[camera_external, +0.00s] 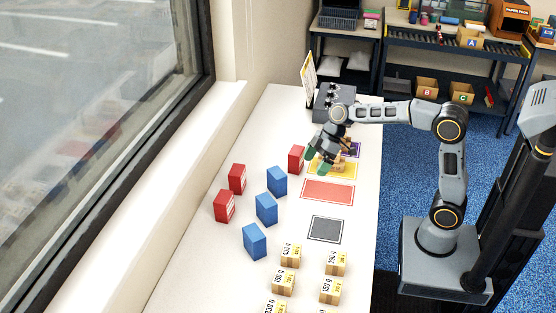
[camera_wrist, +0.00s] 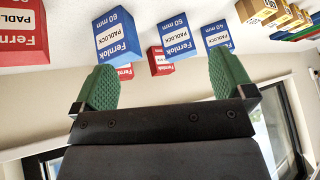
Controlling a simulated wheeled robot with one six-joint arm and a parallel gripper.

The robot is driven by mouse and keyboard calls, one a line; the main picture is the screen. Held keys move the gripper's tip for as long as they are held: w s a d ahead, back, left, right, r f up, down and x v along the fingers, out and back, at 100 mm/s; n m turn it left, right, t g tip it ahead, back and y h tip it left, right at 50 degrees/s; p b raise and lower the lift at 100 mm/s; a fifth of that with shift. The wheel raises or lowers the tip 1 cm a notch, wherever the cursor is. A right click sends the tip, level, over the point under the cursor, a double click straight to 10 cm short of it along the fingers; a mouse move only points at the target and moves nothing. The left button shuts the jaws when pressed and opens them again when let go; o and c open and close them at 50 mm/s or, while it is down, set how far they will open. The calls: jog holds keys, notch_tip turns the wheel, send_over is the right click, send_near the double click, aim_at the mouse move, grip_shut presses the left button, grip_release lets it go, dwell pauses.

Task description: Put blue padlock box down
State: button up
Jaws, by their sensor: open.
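Three blue padlock boxes stand upright on the white table. In the external view, one (camera_external: 277,181) is nearest my gripper, one (camera_external: 266,208) is in the middle and one (camera_external: 255,242) is toward the front. In the wrist view they read 60 mm (camera_wrist: 117,38), 50 mm (camera_wrist: 182,42) and 40 mm (camera_wrist: 216,38). My gripper (camera_external: 319,161) is open and empty above the table near the yellow mat (camera_external: 345,173). Its green fingers (camera_wrist: 163,85) are spread wide in the wrist view, with no box held between them.
Red boxes stand beside the blue ones, one (camera_external: 296,160) close to my gripper and two (camera_external: 237,179) (camera_external: 224,206) near the window. A red mat (camera_external: 328,190) and a grey mat (camera_external: 326,229) lie empty. Several small cartons (camera_external: 283,282) stand at the front.

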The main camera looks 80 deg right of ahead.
jog(key=s+a+f+m+h, duration=0.2)
jog(key=s+f+m, duration=0.1)
jog(key=s, duration=0.7)
jog(key=s+a+f+m+g+h, duration=0.1)
jog(key=s+a+f+m+h, duration=0.1)
jog(key=s, duration=0.9)
jog(key=shift+s+f+m+g+h, duration=0.15)
jog(key=shift+f+m+g+h, duration=0.2)
jog(key=shift+m, duration=0.25)
notch_tip(320, 180, up, 8)
jog(key=p, duration=0.6)
jog(key=shift+s+p, duration=0.15)
jog(key=shift+p, duration=0.25)
jog(key=shift+a+f, duration=0.1)
jog(key=shift+f, duration=0.05)
